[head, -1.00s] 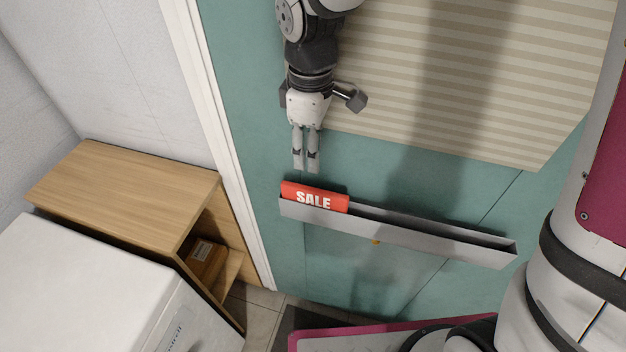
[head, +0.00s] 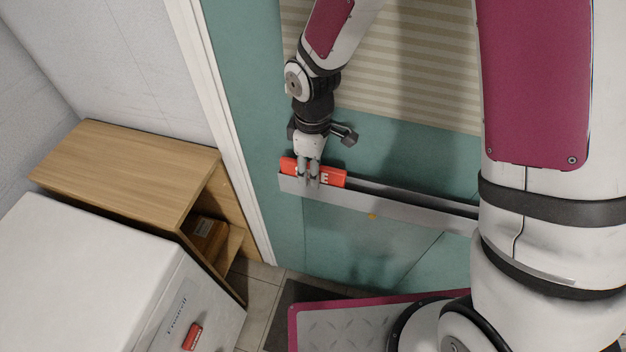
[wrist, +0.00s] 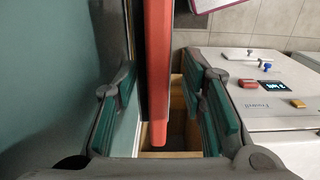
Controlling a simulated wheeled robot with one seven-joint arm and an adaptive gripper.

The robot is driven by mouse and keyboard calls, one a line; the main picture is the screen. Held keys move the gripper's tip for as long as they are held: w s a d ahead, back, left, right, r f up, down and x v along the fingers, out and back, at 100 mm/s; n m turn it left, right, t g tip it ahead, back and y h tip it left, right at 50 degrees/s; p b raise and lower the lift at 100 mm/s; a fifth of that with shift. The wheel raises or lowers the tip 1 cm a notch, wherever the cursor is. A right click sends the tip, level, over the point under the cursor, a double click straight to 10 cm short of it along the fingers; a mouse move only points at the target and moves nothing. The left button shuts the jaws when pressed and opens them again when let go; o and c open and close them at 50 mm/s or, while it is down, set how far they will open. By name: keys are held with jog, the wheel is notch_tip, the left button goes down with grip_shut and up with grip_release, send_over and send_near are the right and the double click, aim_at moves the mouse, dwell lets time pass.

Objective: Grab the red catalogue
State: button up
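The red catalogue (head: 335,179), with white lettering partly covered by my fingers, stands in the left end of a narrow grey wall rack (head: 385,203). My gripper (head: 313,181) is at the catalogue, its fingers pointing down in front of the lettering in the head view. In the wrist view the catalogue (wrist: 158,70) shows edge-on as a red strip between the two green-padded fingers (wrist: 163,112). There is a gap on both sides, so the gripper is open around it and not closed on it. The catalogue's lower part is hidden in the rack.
The rack is fixed to a teal door or panel (head: 340,240) with a striped blind (head: 400,70) above. A wooden cabinet (head: 120,170) and a white appliance (head: 90,270) with a small red item (head: 192,336) stand at the left. The rack's right part looks empty.

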jog(key=shift+f, duration=0.15)
grip_shut()
